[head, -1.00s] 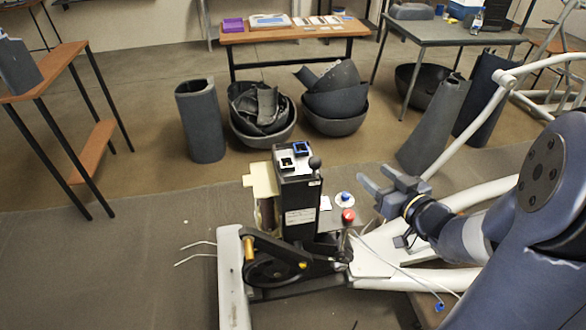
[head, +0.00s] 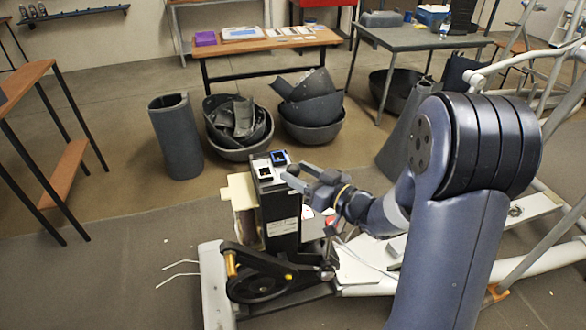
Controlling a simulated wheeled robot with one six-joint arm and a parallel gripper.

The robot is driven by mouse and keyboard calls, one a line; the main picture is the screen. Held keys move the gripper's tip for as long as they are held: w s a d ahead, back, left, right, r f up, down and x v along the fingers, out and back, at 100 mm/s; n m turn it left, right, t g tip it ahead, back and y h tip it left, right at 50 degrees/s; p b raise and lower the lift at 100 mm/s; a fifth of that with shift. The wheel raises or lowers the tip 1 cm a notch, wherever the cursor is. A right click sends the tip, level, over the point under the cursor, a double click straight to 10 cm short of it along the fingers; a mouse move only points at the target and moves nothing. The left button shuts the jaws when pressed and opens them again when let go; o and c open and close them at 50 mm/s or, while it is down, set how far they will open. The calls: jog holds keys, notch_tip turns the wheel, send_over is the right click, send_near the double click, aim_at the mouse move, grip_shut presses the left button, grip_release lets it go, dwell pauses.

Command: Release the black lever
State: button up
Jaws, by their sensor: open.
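The black control box (head: 281,215) stands upright on the machine's frame, with a white label on its side. The black lever with the round knob at the top right of this box is not visible now; my gripper covers that spot. My gripper (head: 297,177) is open, with its fingers pointing left at the box's upper right edge. I cannot tell whether the lever lies between the fingers or whether they touch it.
A blue-framed switch (head: 280,157) and a white-framed switch (head: 264,170) sit on the box top. A black wheel (head: 258,283) is below. Thin cables hang nearby. Grey bins (head: 313,125) stand behind on open floor.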

jog(key=shift+x, duration=1.15)
grip_shut()
